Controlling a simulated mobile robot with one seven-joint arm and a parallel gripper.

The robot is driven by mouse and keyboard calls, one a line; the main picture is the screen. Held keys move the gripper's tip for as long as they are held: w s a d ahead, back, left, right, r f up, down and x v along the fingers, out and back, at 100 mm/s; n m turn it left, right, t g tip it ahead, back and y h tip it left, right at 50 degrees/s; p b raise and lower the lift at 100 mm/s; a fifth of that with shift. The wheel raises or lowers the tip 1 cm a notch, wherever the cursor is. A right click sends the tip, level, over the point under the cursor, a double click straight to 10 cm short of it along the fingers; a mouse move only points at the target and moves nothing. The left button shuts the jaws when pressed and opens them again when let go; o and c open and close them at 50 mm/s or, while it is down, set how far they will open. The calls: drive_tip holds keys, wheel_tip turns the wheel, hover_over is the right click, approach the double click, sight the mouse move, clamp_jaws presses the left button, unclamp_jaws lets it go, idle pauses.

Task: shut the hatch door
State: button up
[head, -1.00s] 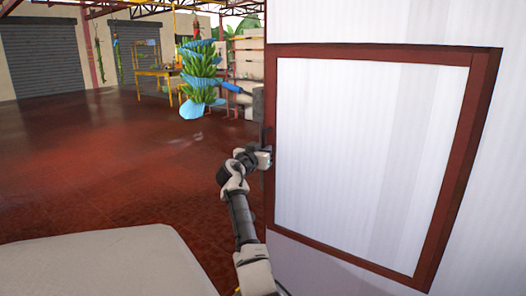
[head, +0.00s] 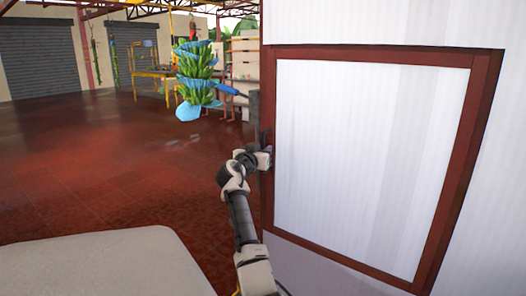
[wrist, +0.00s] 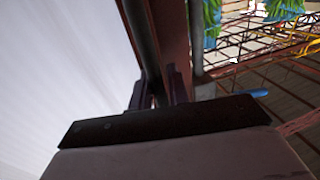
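The hatch door (head: 370,170) is a white panel in a red-brown frame, large at the right of the head view. My gripper (head: 267,150) is at its left edge, beside a dark upright part that looks like a handle (head: 266,134). In the wrist view the two dark fingertips of my gripper (wrist: 160,88) stand apart on either side of the red-brown door edge (wrist: 170,35) and a dark bar (wrist: 141,35). Whether they clamp either one is hidden. The hatch opening is not clearly visible.
A hanging banana stem (head: 195,72) with blue wrapping is beyond the door's left edge. The red floor (head: 90,150) at the left is clear. A pale surface (head: 95,262) fills the lower left.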

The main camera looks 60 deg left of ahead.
drive_tip(key=shift+w+d, duration=0.2)
drive_tip(key=shift+w, duration=0.05)
drive_tip(key=shift+s+d+f, duration=0.15)
drive_tip(key=shift+s+d, duration=0.05)
drive_tip(key=shift+s, duration=0.2)
drive_tip(key=b+v, duration=0.1)
drive_tip(key=v, duration=1.2)
drive_tip(key=shift+s+a, duration=0.2)
